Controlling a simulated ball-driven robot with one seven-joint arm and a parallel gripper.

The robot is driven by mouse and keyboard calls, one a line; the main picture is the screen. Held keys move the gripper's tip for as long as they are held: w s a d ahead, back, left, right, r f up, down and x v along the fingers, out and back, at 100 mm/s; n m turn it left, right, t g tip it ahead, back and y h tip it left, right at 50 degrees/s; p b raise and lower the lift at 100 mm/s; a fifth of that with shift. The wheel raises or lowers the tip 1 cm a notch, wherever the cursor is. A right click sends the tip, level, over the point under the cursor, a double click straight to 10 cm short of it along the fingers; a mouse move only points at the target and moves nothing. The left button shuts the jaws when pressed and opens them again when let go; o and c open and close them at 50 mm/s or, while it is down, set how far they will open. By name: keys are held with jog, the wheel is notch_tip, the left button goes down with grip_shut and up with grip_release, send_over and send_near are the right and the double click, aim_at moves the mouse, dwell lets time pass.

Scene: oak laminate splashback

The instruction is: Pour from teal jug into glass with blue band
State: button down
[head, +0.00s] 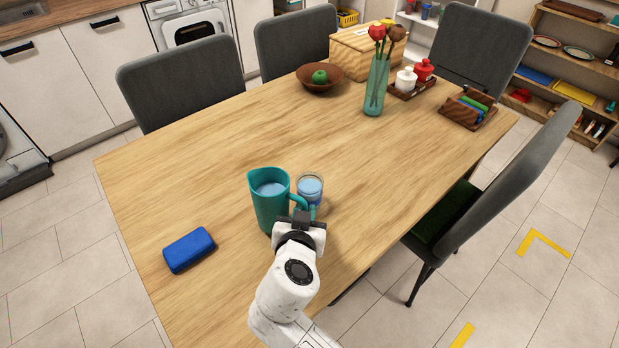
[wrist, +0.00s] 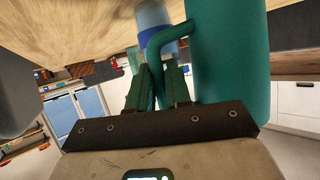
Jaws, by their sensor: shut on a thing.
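The teal jug (head: 268,206) is upright on or just above the table, left of the glass; I cannot tell if its base touches. Pale blue liquid shows inside its mouth. My gripper (head: 303,213) is shut on the jug's handle; the wrist view shows the handle running down between my fingers (wrist: 160,82), beside the jug's body (wrist: 228,50). The glass with blue band (head: 310,188) stands close to the right of the jug, partly hidden by the handle. It also shows behind the handle in the wrist view (wrist: 153,18). Its contents are hard to make out.
A blue block (head: 189,249) lies left of the jug on the table (head: 200,160). A vase with flowers (head: 376,85), a bowl with a green apple (head: 321,88), a tray with pots (head: 411,90) and a wooden holder (head: 468,108) stand farther back. The table's middle is clear.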

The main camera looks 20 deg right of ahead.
jog(key=shift+d+r+m+y+p, duration=0.15)
jog(key=shift+r+m+y+p, duration=0.15)
jog(key=shift+p, duration=0.4)
jog(key=y+p, duration=0.1)
jog(key=p, duration=0.2)
jog(key=d+r+m+g+y+p, duration=0.1)
jog(key=p, duration=0.2)
jog(key=d+m+g+y+p, duration=0.1)
jog(key=y+p, duration=0.1)
jog(key=p, duration=0.1)
jog(key=shift+w+r, duration=0.25)
jog(key=shift+w, duration=0.05)
jog(key=shift+d+r+p, duration=0.1)
jog(key=shift+r+p, duration=0.2)
jog(key=shift+p, duration=0.15)
jog(key=shift+f+m+y, duration=0.4)
jog(key=shift+y, duration=0.7)
dwell(0.9)
jog(key=shift+a+f+y, duration=0.2)
jog(key=shift+f+y, duration=0.1)
jog(key=shift+y, duration=0.3)
dwell(1.1)
jog(key=shift+s+a+f+y, duration=0.1)
jog(key=shift+y, duration=0.3)
dwell(0.5)
jog(key=shift+a+t+y, duration=0.1)
jog(key=shift+t+y, duration=0.2)
jog(key=shift+t, duration=0.1)
dwell(0.7)
